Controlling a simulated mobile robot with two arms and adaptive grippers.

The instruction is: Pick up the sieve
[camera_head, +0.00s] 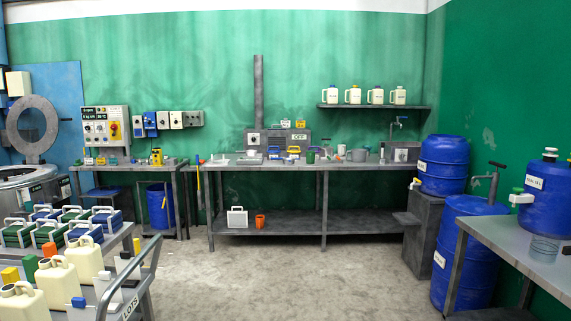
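No sieve can be made out with certainty. A small round, bluish-grey, partly see-through vessel (544,248) stands on the right table; whether it is a sieve or a beaker is unclear. Several small items stand on the long back bench (268,168), including a grey pot (359,155) and a yellow item (293,152), too small to identify surely. Neither of my grippers is in view.
Blue drums (470,255) stand at the right beside the metal right table (497,235). A blue container (549,192) sits on that table. A cart (128,290) with jugs and crates fills the lower left. The concrete floor (290,280) between is clear.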

